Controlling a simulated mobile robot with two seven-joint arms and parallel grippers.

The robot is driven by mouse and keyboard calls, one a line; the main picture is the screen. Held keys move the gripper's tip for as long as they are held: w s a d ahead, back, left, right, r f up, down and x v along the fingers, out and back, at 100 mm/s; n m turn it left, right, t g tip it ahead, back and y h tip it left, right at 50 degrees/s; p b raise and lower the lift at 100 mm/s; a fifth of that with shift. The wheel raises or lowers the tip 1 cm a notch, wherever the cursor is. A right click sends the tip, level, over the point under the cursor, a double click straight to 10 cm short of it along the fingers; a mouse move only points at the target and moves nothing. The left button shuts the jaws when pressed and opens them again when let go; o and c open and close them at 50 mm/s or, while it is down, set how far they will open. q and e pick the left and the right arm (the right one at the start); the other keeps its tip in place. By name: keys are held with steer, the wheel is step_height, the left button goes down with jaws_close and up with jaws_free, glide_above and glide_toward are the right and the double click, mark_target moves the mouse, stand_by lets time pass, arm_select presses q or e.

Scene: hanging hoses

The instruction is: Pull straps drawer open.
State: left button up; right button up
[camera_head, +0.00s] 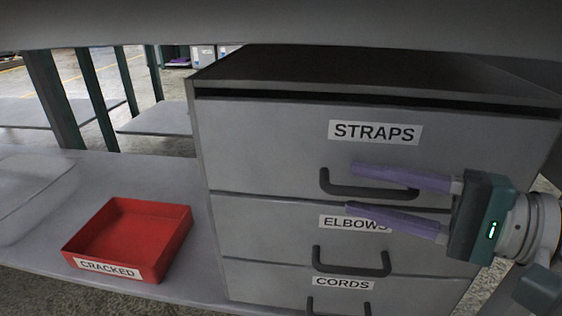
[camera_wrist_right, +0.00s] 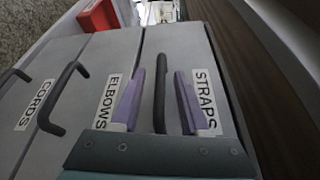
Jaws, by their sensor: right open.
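The straps drawer (camera_head: 270,140) is the top drawer of a grey cabinet, with a STRAPS label (camera_head: 375,132). It looks shut, its front in line with the drawers below. Its dark bar handle (camera_head: 345,190) is partly hidden behind my upper finger. My right gripper (camera_head: 350,187) comes in from the right, open, with purple fingers above and below the handle's level. In the right wrist view the handle (camera_wrist_right: 160,92) shows between the two spread fingers of the gripper (camera_wrist_right: 170,72). I cannot tell whether they touch it. My left gripper is not in view.
Below are the elbows drawer (camera_head: 260,225) and cords drawer (camera_head: 260,280), with similar protruding handles. A red CRACKED tray (camera_head: 184,240) sits on the grey surface left of the cabinet. A clear bin (camera_head: 35,195) stands at far left. A grey edge spans the top.

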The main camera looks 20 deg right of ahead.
steer(key=shift+w, duration=0.1)
jaws_close()
stand_by(0.3)
stand_by(1.1)
